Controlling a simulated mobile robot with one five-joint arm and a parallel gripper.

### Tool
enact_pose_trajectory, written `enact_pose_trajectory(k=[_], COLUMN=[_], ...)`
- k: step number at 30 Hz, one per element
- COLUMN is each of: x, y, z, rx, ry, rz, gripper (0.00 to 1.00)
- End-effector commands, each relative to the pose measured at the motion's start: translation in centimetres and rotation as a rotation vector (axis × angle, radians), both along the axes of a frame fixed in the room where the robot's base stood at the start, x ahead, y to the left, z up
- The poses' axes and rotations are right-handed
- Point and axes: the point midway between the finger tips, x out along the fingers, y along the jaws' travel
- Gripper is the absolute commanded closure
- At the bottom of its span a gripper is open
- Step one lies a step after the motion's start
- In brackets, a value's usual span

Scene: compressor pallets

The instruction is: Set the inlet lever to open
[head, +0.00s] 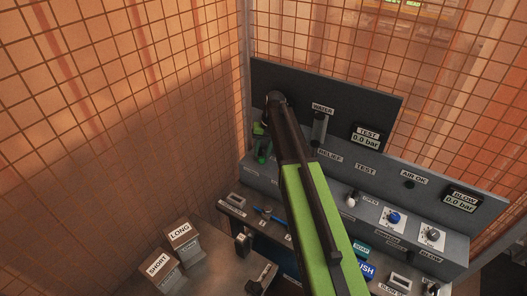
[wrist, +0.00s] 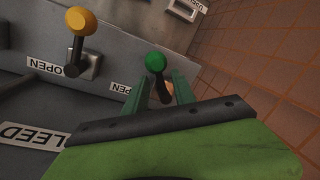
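In the wrist view a lever with a round green knob (wrist: 155,62) and a dark stem stands just ahead of my gripper (wrist: 158,90). My two green fingers are apart, one on each side of the stem's lower part in the picture; I cannot tell whether they touch it. An upside-down OPEN label (wrist: 121,88) lies left of this lever. No inlet label is readable. In the head view my arm hides much of the panel, and my gripper (head: 262,140) is at its left end.
A blue knob (head: 393,218) sits on the ledge right of my arm. SHORT (head: 158,264) and LONG (head: 180,233) blocks stand front left. Mesh fencing (head: 120,100) closes off the left side.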

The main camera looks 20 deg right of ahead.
Motion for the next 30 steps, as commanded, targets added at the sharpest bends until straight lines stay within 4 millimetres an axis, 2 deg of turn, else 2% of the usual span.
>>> enact_pose_trajectory(k=[5, 16, 20, 27, 30], x=[0.0, 0.0, 0.0, 0.1, 0.1], y=[-0.1, -1.1, -1.5, -1.8, -1.9], z=[1.5, 7.3, 8.0, 7.8, 8.5], rx=[0.0, -0.002, -0.003, -0.007, -0.008], ry=[0.0, 0.0, -0.001, -0.004, -0.003], rz=[0.001, 0.001, 0.001, -0.001, -0.002], gripper=[0.68, 0.68, 0.68, 0.68, 0.82])
